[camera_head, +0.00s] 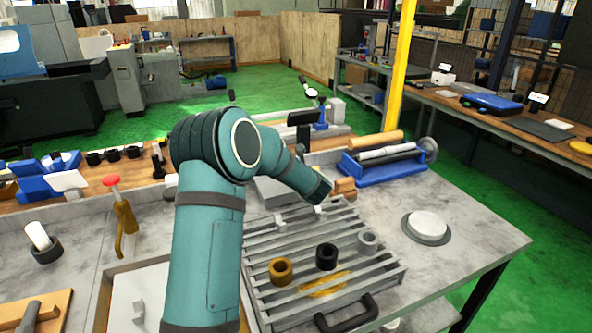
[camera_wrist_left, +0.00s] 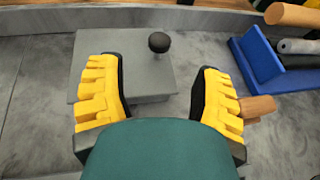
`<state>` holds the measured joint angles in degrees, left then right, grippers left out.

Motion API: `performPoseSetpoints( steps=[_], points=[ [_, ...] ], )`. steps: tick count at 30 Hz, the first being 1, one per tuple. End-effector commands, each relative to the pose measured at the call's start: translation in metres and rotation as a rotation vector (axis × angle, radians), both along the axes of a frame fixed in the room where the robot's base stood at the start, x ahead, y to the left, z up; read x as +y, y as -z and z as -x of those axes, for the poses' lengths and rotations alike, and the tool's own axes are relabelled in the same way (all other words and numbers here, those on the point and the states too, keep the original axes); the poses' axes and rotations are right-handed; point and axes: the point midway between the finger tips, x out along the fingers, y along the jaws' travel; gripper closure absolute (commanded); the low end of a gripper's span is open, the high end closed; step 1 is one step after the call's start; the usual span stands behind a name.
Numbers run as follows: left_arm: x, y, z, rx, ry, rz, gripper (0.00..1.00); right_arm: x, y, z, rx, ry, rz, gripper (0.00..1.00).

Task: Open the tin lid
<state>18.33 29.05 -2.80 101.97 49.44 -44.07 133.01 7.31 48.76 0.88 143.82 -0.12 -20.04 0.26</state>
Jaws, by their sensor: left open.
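The tin is a flat grey box; its lid (camera_wrist_left: 135,62) has a black knob (camera_wrist_left: 158,42) on top and lies level in the left wrist view. In the head view a grey box that looks like the tin (camera_head: 268,192) is partly hidden behind my teal left arm. My left gripper (camera_wrist_left: 162,72) is open, its yellow-padded fingers spread to either side of the lid in the wrist view. Nothing is between the fingers that I can see gripped. The knob stands beyond the fingertips in that view. My right gripper is not in view.
A blue stand with rollers (camera_head: 385,166) and a small wooden block (camera_head: 344,187) are right of the tin. A slatted rack (camera_head: 300,240) bearing rings lies in front. A round white-topped disc (camera_head: 427,225) sits farther right. Bare table lies between disc and rack.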

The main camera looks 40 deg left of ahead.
Motion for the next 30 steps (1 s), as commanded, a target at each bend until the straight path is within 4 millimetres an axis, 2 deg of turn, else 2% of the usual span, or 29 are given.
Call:
performPoseSetpoints(
  steps=[6,13,19,28,29,30],
  points=[
    [0.032,0.018,-0.026,0.001,-0.001,-0.001,0.34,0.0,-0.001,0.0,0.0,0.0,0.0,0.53],
    [0.054,0.03,-0.046,0.001,0.0,-0.001,0.34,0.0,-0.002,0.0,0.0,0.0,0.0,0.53],
    [0.063,0.034,-0.053,0.001,0.0,-0.001,0.34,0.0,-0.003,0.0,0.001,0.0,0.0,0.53],
    [0.064,0.035,-0.054,0.0,0.001,0.0,0.34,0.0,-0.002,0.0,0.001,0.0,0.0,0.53],
    [0.064,0.035,-0.054,0.0,0.001,0.0,0.4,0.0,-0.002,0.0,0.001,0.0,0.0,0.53],
    [0.064,0.035,-0.054,0.0,0.001,0.0,0.54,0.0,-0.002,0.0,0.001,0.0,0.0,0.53]
  ],
)
